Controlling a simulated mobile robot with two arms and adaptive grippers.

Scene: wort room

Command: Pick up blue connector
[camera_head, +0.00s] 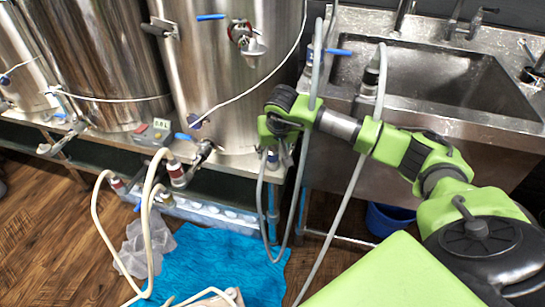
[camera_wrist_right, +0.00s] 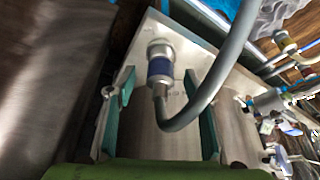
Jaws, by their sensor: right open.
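The blue connector (camera_wrist_right: 160,68) shows in the right wrist view as a metal fitting with a dark blue band, standing on a pale metal surface. A thick grey hose (camera_wrist_right: 225,65) curves away from its near end. My right gripper (camera_wrist_right: 159,88) is open, with one teal finger on each side of the connector and gaps between. In the head view my right gripper (camera_head: 277,146) is in front of the steel kettle's lower right side, near the sink. My left gripper is not in view.
Steel kettles (camera_head: 235,70) with blue-handled valves stand at the back. A steel sink (camera_head: 450,80) is at the right, with a blue bucket (camera_head: 388,218) below. Grey hoses hang close around the right gripper. A blue towel (camera_head: 215,265) and pale hoses (camera_head: 150,215) are lower left.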

